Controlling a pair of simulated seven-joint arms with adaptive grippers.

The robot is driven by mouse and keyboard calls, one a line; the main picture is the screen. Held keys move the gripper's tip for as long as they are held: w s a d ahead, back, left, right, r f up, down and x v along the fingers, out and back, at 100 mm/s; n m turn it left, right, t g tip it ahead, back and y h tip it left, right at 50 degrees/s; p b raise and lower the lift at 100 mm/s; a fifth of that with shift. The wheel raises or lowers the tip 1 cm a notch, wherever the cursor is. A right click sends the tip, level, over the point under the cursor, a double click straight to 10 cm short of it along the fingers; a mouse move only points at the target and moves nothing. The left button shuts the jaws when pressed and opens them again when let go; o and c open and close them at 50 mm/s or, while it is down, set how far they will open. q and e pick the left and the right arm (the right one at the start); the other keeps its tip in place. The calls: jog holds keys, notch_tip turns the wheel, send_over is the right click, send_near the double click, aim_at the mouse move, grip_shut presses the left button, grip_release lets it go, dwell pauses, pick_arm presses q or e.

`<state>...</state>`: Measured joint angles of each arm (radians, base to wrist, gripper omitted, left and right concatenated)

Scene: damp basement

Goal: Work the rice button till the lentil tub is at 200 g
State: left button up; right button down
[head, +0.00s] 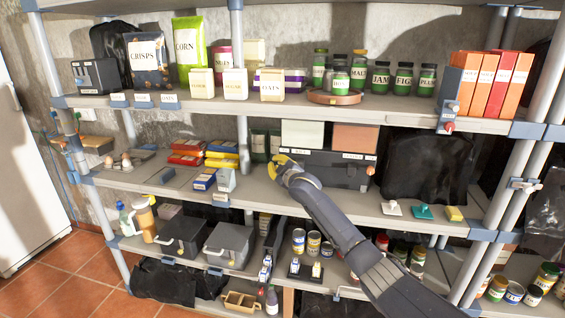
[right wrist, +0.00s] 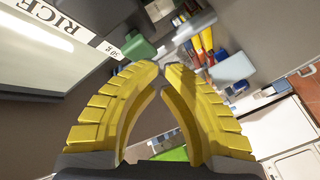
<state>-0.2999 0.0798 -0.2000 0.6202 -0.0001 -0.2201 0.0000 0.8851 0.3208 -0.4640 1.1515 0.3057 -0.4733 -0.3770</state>
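A dark dispenser unit (head: 325,172) stands on the middle shelf, with a pale bin (head: 302,134) and an orange-brown bin (head: 355,138) on top. In the right wrist view a label strip (right wrist: 68,20) reads RICE and 50 g, upside down, with a green button (right wrist: 138,47) at its end. My right gripper (head: 277,165) is at the unit's left front; its yellow fingertips (right wrist: 161,68) are together, empty, just beside the button. I cannot tell whether they touch it. The lentil tub and its weight reading cannot be made out. My left gripper is out of view.
Boxes and packets (head: 205,158) lie left of the gripper. Small coloured pieces (head: 423,212) lie on the shelf front at right. Jars and orange boxes (head: 500,85) stand on the shelf above. Cans and grey bins (head: 230,245) fill the shelf below.

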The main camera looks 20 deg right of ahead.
jog(key=shift+w+d, duration=0.4)
jog(key=shift+w, duration=0.2)
dwell(1.1)
jog(key=shift+s, duration=0.1)
jog(key=shift+s+a, duration=0.55)
jog(key=shift+s, duration=0.35)
jog(key=shift+s+a, duration=0.4)
jog(key=shift+s, duration=0.3)
jog(key=shift+s+a, duration=0.45)
jog(key=shift+s, duration=0.3)
jog(key=shift+s+a, duration=0.4)
jog(key=shift+s, duration=0.3)
